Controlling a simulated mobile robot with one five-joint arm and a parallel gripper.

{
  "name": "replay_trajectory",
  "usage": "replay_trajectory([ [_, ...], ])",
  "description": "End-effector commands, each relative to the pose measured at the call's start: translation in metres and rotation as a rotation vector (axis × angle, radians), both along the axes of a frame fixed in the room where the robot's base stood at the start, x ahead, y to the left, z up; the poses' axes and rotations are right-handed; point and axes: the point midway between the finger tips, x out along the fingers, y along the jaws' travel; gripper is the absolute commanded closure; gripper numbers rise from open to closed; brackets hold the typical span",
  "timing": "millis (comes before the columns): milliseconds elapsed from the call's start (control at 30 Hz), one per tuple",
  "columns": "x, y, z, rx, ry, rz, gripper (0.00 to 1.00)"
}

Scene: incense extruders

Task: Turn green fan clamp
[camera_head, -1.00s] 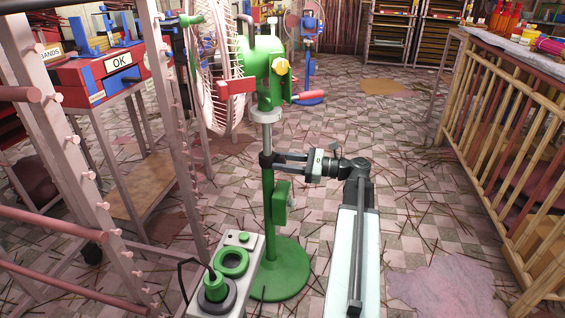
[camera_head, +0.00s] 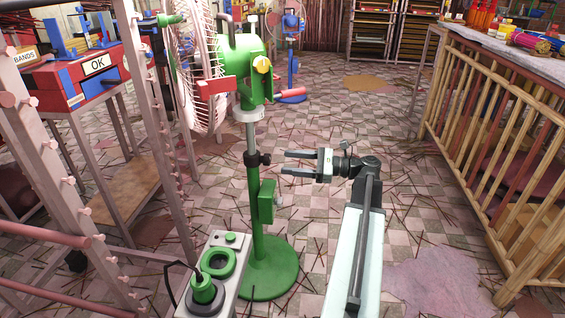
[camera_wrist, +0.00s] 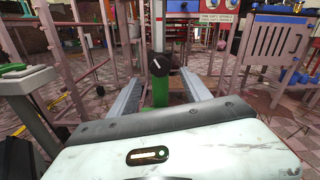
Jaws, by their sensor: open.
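The green fan (camera_head: 236,57) stands on a green post with a round green base (camera_head: 268,268). Its clamp is a black collar with a knob (camera_head: 257,159) on the post, where the grey tube meets the green tube. In the wrist view the black clamp knob (camera_wrist: 160,65) has a white mark and sits ahead, between the two fingers. My gripper (camera_head: 284,163) is open and empty. Its fingers point left at about the clamp's height, and in the head view a gap separates the fingertips from the knob.
A grey control box (camera_head: 228,262) with green fittings stands close to the fan's base. A pink peg rack (camera_head: 62,160) is at the left, and a bamboo-fronted bench (camera_head: 490,150) is at the right. The littered floor between is open. A blue fan (camera_head: 291,50) stands behind.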

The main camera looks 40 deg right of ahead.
Motion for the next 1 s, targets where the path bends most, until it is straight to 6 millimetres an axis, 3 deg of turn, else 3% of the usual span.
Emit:
replay_trajectory([
  [367, 0.0, 0.0, -0.001, 0.001, -0.001, 0.0, 0.44],
  [700, 0.044, 0.039, -0.001, 0.0, 0.0, 0.002, 0.44],
  [1000, 0.056, 0.049, -0.001, 0.001, -0.001, -0.001, 0.44],
])
